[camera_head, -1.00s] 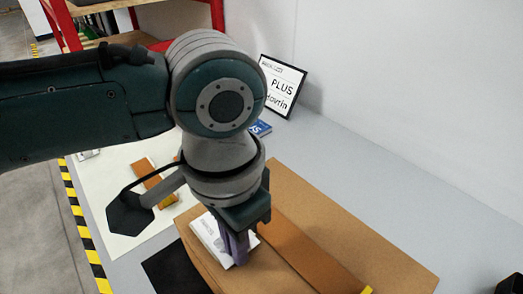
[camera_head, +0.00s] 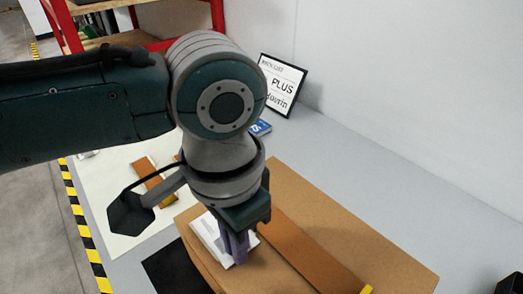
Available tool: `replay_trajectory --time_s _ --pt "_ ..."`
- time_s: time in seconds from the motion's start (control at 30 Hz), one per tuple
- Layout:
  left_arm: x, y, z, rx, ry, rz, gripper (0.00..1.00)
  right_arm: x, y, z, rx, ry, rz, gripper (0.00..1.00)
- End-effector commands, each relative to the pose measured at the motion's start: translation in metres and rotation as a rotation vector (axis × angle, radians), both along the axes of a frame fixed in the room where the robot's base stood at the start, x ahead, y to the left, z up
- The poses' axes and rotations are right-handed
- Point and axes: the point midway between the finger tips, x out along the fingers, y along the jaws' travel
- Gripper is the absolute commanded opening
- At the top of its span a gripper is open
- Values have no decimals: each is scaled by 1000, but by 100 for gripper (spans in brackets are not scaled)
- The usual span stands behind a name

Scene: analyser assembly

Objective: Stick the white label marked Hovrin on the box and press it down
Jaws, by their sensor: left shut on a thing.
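A white label (camera_head: 207,236) with faint print lies over the top of the brown cardboard box (camera_head: 355,240), at its left end. The print is too small to read. My left gripper (camera_head: 236,252) points down at the label, its purple-grey fingers shut and overlapping it in the picture. The fingers and wrist hide part of the label, and the exact contact between label and box cannot be made out. A brown tape strip (camera_head: 300,246) runs along the box top, right of the gripper. My right gripper is not in view.
A framed sign (camera_head: 282,86) leans at the wall, with a small blue item (camera_head: 260,128) by it. A dark box (camera_head: 509,284) stands at lower right.

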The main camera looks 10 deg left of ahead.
Motion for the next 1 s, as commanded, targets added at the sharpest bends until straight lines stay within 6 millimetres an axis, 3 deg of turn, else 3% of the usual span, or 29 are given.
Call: replay_trajectory --time_s 0.37,0.4,0.7,1.0 --pt "0 0 -2 0 0 0 0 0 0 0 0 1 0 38" --pt "0 0 -2 0 0 0 9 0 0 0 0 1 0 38" --pt "0 0 -2 0 0 0 43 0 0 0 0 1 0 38" --pt "0 0 0 0 0 0 43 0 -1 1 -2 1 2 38"
